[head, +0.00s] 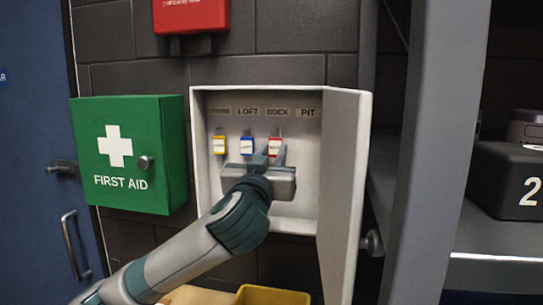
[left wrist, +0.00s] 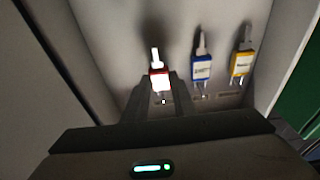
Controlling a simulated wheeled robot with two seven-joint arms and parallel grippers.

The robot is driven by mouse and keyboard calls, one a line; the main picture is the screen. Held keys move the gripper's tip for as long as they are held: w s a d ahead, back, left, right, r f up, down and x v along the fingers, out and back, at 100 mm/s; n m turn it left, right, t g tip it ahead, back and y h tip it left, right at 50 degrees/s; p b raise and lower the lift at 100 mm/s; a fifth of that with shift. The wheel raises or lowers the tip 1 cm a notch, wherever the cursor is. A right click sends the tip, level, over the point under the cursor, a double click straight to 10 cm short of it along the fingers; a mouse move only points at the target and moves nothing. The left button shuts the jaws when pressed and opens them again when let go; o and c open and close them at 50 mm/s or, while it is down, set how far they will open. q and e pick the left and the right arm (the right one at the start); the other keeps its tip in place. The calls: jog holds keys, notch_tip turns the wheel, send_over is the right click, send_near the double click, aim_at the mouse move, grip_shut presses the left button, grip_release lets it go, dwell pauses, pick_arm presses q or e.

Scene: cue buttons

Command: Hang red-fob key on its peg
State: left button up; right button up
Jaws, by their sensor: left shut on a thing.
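The red-fob key (head: 275,146) is upright inside the open white key cabinet (head: 342,175), below the DOCK label (head: 278,112). My left gripper (head: 267,156) is shut on its red fob, and the left wrist view also shows the fob (left wrist: 160,79) between the fingertips. I cannot tell whether the key touches a peg. A blue-fob key (head: 247,146) hangs under the LOFT label (head: 247,112). A yellow-fob key (head: 219,145) hangs at the far left. The space below the PIT label (head: 307,113) looks empty. My right gripper is not in view.
The cabinet door stands open on the right. A green first aid box (head: 130,153) is on the wall to the left. A red box (head: 190,15) is above. A yellow bin (head: 270,295) sits below. A grey post (head: 428,150) stands to the right.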

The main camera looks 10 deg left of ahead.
pick_arm(q)
jog(key=shift+w, duration=0.15)
dwell(0.5)
jog(key=o, duration=1.1)
jog(key=shift+f, duration=0.15)
